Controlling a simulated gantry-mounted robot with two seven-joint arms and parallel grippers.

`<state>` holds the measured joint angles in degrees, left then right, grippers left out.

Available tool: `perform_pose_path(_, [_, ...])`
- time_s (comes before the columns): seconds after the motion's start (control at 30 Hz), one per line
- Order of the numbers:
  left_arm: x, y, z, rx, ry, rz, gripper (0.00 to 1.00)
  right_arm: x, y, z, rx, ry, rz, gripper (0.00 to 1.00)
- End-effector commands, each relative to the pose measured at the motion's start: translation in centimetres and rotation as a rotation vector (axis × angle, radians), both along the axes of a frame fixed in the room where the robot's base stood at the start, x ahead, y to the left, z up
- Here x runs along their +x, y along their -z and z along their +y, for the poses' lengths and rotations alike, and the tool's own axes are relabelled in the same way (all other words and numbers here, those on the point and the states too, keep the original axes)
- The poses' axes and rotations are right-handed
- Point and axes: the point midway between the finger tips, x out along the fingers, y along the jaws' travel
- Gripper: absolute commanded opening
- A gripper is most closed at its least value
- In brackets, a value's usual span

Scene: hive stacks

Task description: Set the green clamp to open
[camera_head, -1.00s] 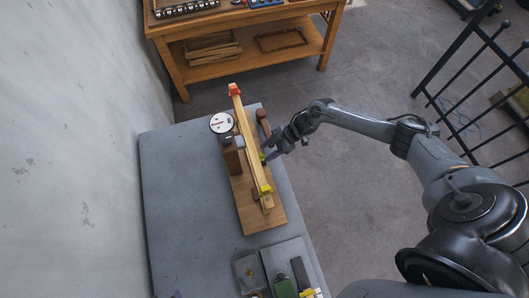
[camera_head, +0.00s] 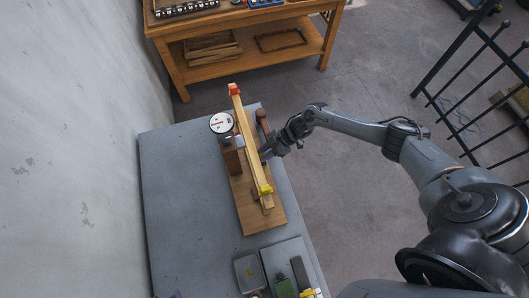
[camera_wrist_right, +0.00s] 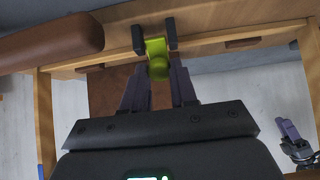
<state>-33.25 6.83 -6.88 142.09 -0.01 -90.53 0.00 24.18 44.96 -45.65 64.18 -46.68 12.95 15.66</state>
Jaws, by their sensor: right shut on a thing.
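The green clamp (camera_wrist_right: 157,58) shows in the right wrist view as a bright green lever with a rounded end. It sits between the two fingers of my right gripper (camera_wrist_right: 155,38), which is shut on it. In the head view my right gripper (camera_head: 264,154) reaches in from the right to the side of a long wooden beam (camera_head: 248,140), and hides the green clamp. What seems to be my left gripper (camera_wrist_right: 289,130) shows small at the right edge of the wrist view; its jaw state is unclear.
The beam stands on a wooden board (camera_head: 246,213) on a grey table (camera_head: 180,215). A red clamp (camera_head: 234,90) and a yellow clamp (camera_head: 265,190) sit on the beam. A round dial (camera_head: 221,123) stands left of it, a brown rounded bar (camera_head: 262,122) right. The table's left is clear.

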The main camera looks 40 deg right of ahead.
Motion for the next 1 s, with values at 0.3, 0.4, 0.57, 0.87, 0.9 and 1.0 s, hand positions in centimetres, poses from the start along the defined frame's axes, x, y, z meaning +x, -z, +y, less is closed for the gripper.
perform_pose_path(0.3, [0.0,1.5,0.1,0.004,0.003,-0.001,0.51,-0.2,0.6,-0.3,0.059,0.001,-0.026,0.00])
perform_pose_path(0.4, [0.0,2.7,0.1,0.004,0.003,-0.001,0.51,-0.3,0.8,-0.6,0.109,0.001,-0.049,0.00])
perform_pose_path(0.57, [0.0,5.1,0.1,0.004,0.003,-0.001,0.51,-0.5,1.3,-1.1,0.213,0.001,-0.099,0.00])
perform_pose_path(0.87, [0.0,9.7,0.1,0.002,0.001,0.000,0.51,-0.8,1.8,-1.8,0.410,0.001,-0.191,0.00])
perform_pose_path(0.9, [0.0,10.2,0.0,0.001,0.001,0.000,0.51,-0.9,1.8,-1.9,0.431,0.000,-0.202,0.00])
perform_pose_path(1.0, [0.0,11.2,0.0,-0.001,-0.001,0.000,0.51,-1.0,1.8,-2.0,0.479,0.000,-0.222,0.00])
